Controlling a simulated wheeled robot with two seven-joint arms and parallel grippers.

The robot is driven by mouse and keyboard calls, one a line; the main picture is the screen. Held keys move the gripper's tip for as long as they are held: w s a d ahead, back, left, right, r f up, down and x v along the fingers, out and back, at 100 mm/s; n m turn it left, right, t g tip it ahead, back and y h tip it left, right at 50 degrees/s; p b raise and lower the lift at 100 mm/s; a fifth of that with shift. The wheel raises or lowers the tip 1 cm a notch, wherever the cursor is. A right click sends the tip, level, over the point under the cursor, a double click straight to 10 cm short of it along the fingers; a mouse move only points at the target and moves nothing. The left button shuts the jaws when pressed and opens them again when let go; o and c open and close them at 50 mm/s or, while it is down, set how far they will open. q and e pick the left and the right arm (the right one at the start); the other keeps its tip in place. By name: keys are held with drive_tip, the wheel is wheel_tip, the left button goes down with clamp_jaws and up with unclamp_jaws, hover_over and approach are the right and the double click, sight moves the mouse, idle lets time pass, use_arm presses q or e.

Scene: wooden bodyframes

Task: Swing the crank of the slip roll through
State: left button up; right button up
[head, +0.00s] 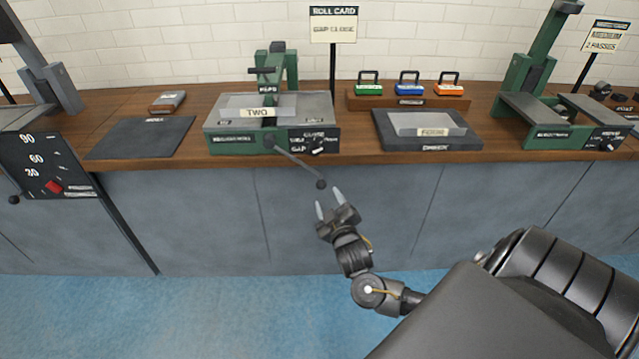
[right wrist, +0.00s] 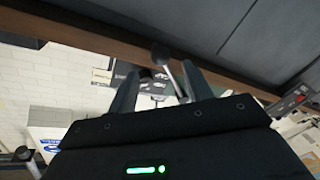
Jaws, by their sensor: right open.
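The slip roll (head: 228,138) is the green machine with a grey top on the bench, left of centre in the head view. Its crank (head: 297,165) slants down to the right past the bench front and ends in a dark round knob (head: 320,184). My right gripper (head: 328,200) is open and empty just below the knob, its fingers pointing up toward it. In the right wrist view the knob (right wrist: 160,54) and crank rod (right wrist: 173,80) show between the two open fingers; whether they touch, I cannot tell. My left gripper is not in view.
A sign reading "ROLL CARD" (head: 333,24) stands behind the slip roll. A dark mat (head: 140,138) lies to its left and a grey tray (head: 415,144) to its right. Another green machine (head: 545,140) is at the right.

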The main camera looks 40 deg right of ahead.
sight(319, 181)
drive_tip(key=x, duration=0.8)
drive_tip(key=shift+w+d+f+b, duration=0.1)
drive_tip(key=shift+w+d+b, duration=0.05)
drive_tip(key=shift+w+b, duration=0.15)
drive_tip(key=shift+w+d, duration=0.2)
drive_tip(key=shift+w, duration=0.3)
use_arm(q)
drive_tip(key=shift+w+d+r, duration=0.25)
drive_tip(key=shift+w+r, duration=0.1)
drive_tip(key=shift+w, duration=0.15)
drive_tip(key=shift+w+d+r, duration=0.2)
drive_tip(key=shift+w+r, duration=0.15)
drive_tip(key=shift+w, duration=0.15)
use_arm(e)
drive_tip(key=c, duration=0.4)
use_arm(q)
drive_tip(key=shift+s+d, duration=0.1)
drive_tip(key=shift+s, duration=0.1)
use_arm(e)
clamp_jaws()
